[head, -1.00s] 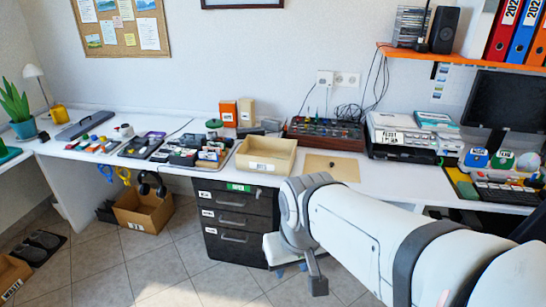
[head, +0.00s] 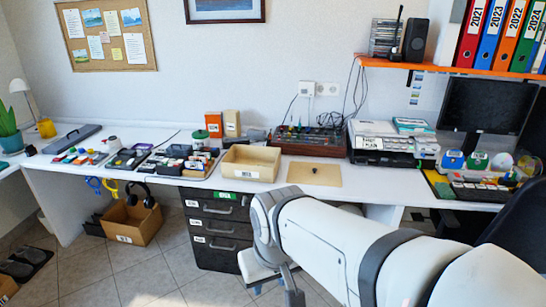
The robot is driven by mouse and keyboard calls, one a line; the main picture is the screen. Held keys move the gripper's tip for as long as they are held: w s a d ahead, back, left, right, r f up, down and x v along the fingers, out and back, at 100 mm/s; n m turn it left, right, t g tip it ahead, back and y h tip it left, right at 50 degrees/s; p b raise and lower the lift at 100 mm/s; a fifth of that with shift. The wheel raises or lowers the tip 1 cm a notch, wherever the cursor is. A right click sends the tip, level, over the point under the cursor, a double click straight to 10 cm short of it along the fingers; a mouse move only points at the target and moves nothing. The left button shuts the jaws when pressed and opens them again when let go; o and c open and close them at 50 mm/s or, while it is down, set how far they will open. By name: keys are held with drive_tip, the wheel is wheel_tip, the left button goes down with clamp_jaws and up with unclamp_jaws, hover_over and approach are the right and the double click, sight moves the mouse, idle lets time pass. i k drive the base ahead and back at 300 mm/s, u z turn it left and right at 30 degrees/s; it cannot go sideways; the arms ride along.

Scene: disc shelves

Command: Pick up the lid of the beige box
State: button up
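The beige box (head: 236,164) is open at the top and stands on the white desk, left of the middle of the head view. A flat beige lid (head: 325,176) with a small dark knob (head: 314,170) lies on the desk just right of the box, apart from it. My arm reaches in from the lower right, in front of the desk. My gripper (head: 292,288) hangs low at the bottom of the view, below the lid and clear of it. Its fingers are mostly hidden or cut off, so whether it is open does not show.
A brown rack of small items (head: 311,143) stands behind the lid, and a printer (head: 378,143) to its right. Trays with several small boxes (head: 178,160) lie left of the beige box. Black drawers (head: 218,228) stand below the desk. An orange shelf (head: 430,66) overhangs the right side.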

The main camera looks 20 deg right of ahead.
sight(309, 173)
drive_tip(key=z, duration=0.9)
drive_tip(key=i, duration=2)
drive_tip(key=u, duration=0.3)
drive_tip(key=k, duration=0.9)
drive_tip(key=u, duration=0.2)
drive_tip(key=i, duration=0.9)
drive_tip(key=z, duration=0.1)
